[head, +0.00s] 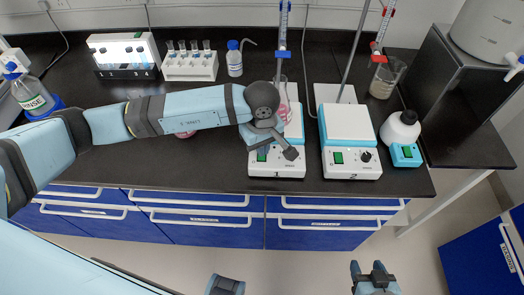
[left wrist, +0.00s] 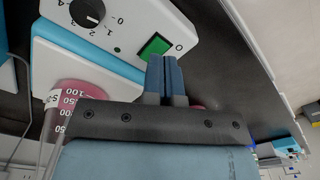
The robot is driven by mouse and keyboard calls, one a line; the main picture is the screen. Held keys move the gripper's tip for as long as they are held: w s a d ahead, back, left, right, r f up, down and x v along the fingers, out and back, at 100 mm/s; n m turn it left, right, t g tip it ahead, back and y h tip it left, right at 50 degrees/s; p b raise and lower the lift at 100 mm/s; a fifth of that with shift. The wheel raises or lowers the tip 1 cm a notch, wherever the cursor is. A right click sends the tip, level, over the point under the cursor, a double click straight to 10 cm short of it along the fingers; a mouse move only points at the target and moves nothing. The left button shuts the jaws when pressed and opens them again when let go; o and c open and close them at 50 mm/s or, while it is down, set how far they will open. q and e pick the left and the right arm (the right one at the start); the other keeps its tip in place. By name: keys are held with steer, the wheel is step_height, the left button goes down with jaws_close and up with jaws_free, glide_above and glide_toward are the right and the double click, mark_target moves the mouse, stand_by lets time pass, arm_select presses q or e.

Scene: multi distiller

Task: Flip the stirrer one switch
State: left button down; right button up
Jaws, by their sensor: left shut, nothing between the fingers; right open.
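Stirrer one (head: 276,171) is the left of two white-and-blue stirrers, marked 1, with a green switch (head: 262,155) and a dark knob on its front. In the left wrist view the green switch (left wrist: 154,47) lies just beyond my fingertips, with the knob (left wrist: 87,13) at the upper left. My left gripper (head: 260,143) is over the stirrer's front; its fingers (left wrist: 165,60) are shut and empty, close to the switch's lower edge. I cannot tell whether they touch it. My right gripper (head: 368,266) is open and empty, low in front of the bench.
A flask (head: 285,98) stands on stirrer one, behind my left wrist. A tube rack (head: 190,66) stands at the back. The bench's front strip is clear left of stirrer one.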

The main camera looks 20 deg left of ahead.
arm_select(q)
steer(key=shift+r+p, duration=0.6)
steer(key=shift+r, duration=1.5)
